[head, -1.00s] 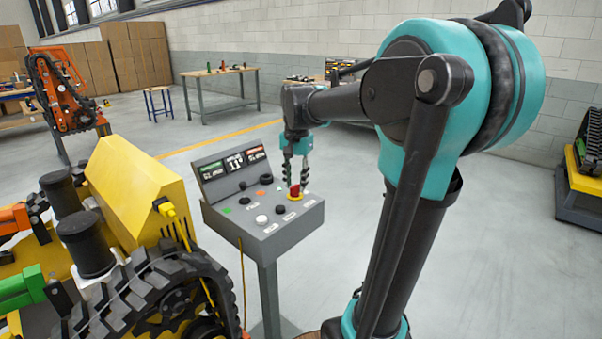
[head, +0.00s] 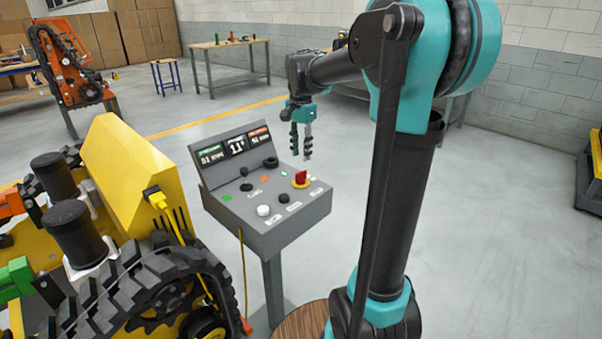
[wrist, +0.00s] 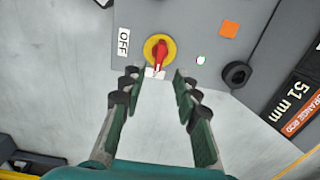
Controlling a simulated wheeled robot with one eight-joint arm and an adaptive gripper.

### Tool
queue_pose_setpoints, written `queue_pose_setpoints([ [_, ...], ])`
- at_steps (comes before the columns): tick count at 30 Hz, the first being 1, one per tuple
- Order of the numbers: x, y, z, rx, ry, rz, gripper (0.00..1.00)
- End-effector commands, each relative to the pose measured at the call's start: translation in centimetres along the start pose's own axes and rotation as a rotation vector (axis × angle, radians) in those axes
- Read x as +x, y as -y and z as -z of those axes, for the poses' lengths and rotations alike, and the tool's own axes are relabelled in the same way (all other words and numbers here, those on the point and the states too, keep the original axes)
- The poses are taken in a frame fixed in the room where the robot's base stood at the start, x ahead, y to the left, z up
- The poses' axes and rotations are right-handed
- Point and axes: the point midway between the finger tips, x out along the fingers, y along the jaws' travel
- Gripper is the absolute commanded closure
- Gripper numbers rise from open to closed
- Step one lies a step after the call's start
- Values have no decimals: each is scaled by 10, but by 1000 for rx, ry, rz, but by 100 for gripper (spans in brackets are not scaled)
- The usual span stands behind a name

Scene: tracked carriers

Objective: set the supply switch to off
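The supply switch (head: 301,180) is a red handle on a round yellow base, on the right part of the grey sloped console (head: 285,236). In the wrist view the red handle (wrist: 161,53) runs nearly up and down, its lower end at a white label (wrist: 155,73) partly covered by it. The OFF label (wrist: 123,43) lies to the left of the yellow base. My gripper (head: 301,156) is open and empty, pointing down just beyond the switch. In the wrist view its fingers (wrist: 156,88) are apart, with the switch ahead of the gap, not between them.
The console also carries black knobs (head: 271,162), a white button (head: 263,210), a green patch (head: 227,198) and displays (head: 235,146). A yellow tracked carrier (head: 128,165) stands close on the left, its yellow cable (head: 172,222) hanging near the console.

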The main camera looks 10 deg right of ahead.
Motion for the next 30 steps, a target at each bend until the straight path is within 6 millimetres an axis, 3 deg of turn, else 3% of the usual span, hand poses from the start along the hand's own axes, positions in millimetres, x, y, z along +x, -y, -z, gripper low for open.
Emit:
queue_pose_setpoints([
  [6,43,0,0,0,0,0,69],
  [12,70,0,0,0,0,0,69],
  [26,83,0,0,0,0,0,69],
  [30,82,0,0,-1,0,0,85],
])
